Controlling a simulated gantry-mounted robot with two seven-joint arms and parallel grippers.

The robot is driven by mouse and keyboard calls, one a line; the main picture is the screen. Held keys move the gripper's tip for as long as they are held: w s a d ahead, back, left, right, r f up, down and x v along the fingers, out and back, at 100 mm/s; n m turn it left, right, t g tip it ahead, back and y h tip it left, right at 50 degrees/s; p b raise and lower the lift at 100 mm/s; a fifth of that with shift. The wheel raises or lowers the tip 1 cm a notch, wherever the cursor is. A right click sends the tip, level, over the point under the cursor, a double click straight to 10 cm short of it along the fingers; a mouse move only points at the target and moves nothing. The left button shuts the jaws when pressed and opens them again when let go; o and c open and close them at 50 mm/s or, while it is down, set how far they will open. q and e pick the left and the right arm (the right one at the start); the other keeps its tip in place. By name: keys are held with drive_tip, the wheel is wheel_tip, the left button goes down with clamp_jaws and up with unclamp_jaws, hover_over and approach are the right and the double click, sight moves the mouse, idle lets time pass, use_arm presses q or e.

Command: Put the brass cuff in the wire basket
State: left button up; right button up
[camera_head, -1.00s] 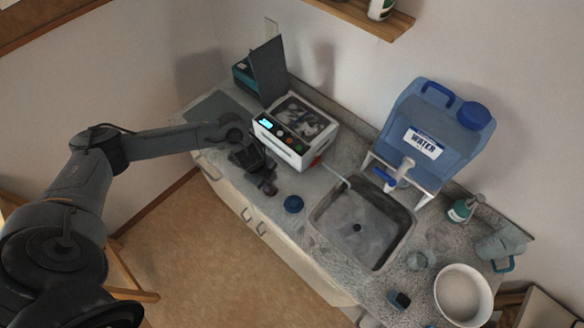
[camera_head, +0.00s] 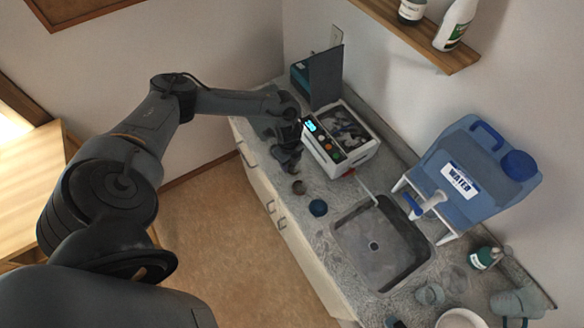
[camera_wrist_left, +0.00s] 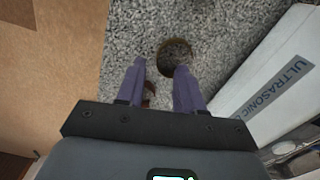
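My left gripper (camera_head: 288,163) is over the counter, close to the ultrasonic cleaner's control-panel side. The left wrist view shows its two purple fingers (camera_wrist_left: 158,88) apart. A round, dark ring with a brownish rim (camera_wrist_left: 174,57), apparently the brass cuff, lies on the granite just beyond the fingertips. A reddish-brown piece (camera_wrist_left: 149,92) shows partly between the fingers, half hidden. In the head view a small brown round thing (camera_head: 299,187) lies below the gripper; I cannot tell which piece it is. The wire basket (camera_head: 345,126) appears to be in the cleaner's open top, its mesh unclear.
The white cleaner (camera_head: 349,157) stands right of the gripper, its dark lid (camera_head: 325,76) raised. A dark blue round cap (camera_head: 318,207) lies between gripper and sink (camera_head: 382,245). A blue water container (camera_head: 470,180) stands behind. The counter's front edge drops to the floor.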

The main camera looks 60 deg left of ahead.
sight(289, 173)
use_arm(q)
drive_tip(key=shift+f+p, duration=0.35)
drive_tip(key=shift+f, duration=1.7)
clamp_jaws()
